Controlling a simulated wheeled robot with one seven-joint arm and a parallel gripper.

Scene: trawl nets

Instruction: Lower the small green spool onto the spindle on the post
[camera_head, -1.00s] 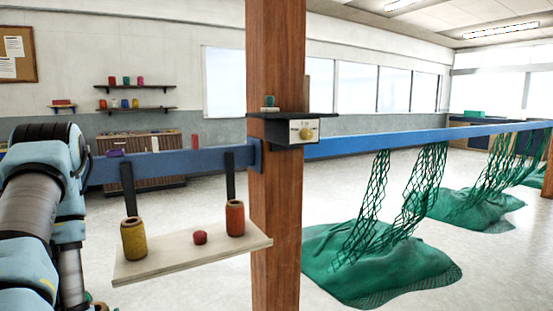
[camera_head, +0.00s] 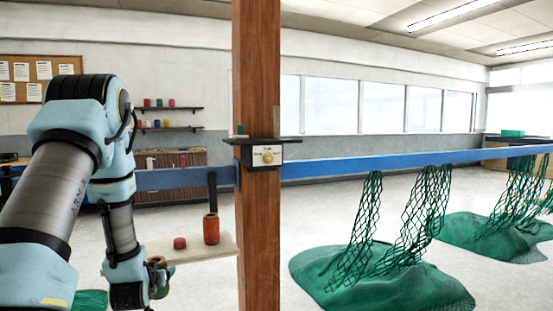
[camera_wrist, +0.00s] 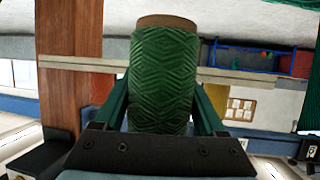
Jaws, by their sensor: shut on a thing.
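In the wrist view the green spool (camera_wrist: 165,75), ridged with green twine and with a tan end, sits between the two fingers of my gripper (camera_wrist: 163,98), which is shut on it. In the head view my gripper (camera_head: 157,280) is low at the left, beside the wooden board's left end and below the post's shelf. The spool is hard to make out there.
A pale board (camera_head: 205,249) left of the post holds an orange spool (camera_head: 211,229) and a red ball-like item (camera_head: 180,243). A blue rail (camera_head: 400,162) runs across both sides of the post. Green nets (camera_head: 380,280) lie on the floor at right.

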